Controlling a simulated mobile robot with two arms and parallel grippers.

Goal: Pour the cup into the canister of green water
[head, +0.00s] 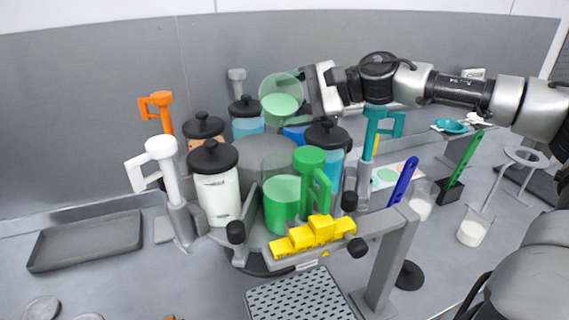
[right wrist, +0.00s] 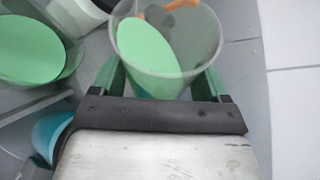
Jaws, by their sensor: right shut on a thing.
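A clear cup (head: 281,98) with pale green liquid is held up above the back of the round drum rack. My right gripper (head: 308,92) is shut on it from the right. The right wrist view shows the cup (right wrist: 165,45) between the green fingers, its liquid gathered to one side, so it looks tilted. The canister of green water (head: 281,206) stands lidless at the rack's front, below and apart from the cup. A lidless vessel with green liquid (right wrist: 30,45) shows at the left of the wrist view. My left gripper is not in view.
Black-lidded canisters (head: 217,188) crowd the rack around the green one. A green handle (head: 312,160) stands against the canister's right side, and a yellow block (head: 312,236) lies in front. Orange (head: 160,110), white (head: 160,165) and teal (head: 379,125) handles ring the rack. A grey tray (head: 85,241) lies left.

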